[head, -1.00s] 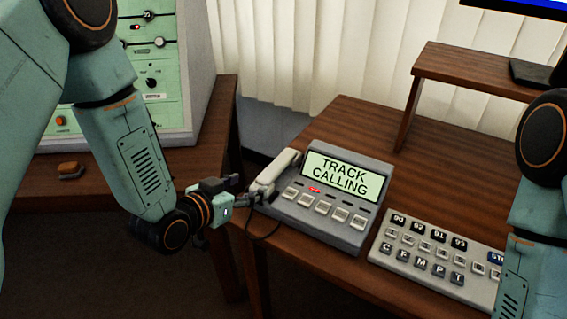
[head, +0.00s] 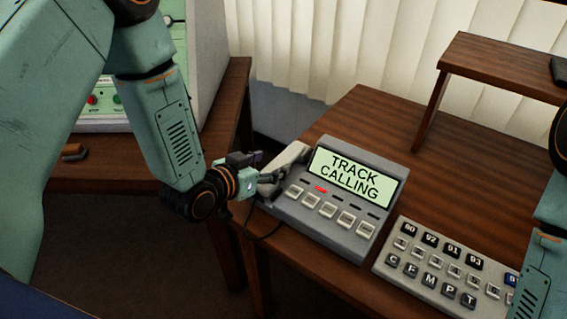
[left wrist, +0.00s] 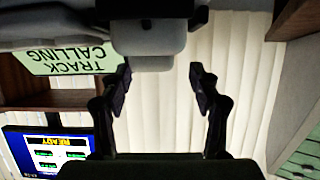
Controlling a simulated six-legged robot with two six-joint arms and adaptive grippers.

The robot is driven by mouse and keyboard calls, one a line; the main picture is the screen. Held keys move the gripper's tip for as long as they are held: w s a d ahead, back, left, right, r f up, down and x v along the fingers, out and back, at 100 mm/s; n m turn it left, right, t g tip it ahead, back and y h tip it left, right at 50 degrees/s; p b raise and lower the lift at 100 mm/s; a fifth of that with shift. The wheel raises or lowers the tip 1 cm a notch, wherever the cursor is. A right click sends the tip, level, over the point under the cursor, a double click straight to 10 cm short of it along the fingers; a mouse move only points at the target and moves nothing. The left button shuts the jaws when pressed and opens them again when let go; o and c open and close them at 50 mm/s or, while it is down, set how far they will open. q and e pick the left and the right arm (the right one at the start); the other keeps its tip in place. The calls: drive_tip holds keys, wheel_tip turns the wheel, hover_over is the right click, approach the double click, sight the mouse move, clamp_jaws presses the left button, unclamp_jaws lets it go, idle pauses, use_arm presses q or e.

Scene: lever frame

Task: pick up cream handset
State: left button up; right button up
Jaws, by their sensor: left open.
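The cream handset (head: 288,155) lies along the left side of a grey desk phone (head: 322,228) whose screen reads "TRACK CALLING". My left gripper (head: 280,180) is open at the handset, and its fingers hide the handset's middle and lower part in the head view. In the left wrist view the handset (left wrist: 152,42) shows upside down at the top, its end between and just beyond the two open fingertips (left wrist: 161,76). I cannot tell whether the fingers touch it. My right gripper is out of view; only part of my right arm shows.
A grey keypad (head: 440,268) sits right of the phone on the wooden desk (head: 375,125). A raised wooden shelf (head: 495,65) stands behind. A green console (head: 205,80) stands on a table at left. A dark cord hangs by the phone's left edge.

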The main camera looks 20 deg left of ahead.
sight(276, 164)
use_arm(q)
drive_tip(key=x, duration=0.2)
drive_tip(key=b+x, duration=0.1)
drive_tip(key=x, duration=0.1)
drive_tip(key=shift+d+f, duration=0.3)
drive_tip(key=shift+d, duration=0.15)
drive_tip(key=shift+w+f, duration=0.2)
drive_tip(key=shift+w, duration=0.3)
drive_tip(key=shift+d, duration=0.1)
drive_tip(key=shift+c, duration=1.3)
clamp_jaws()
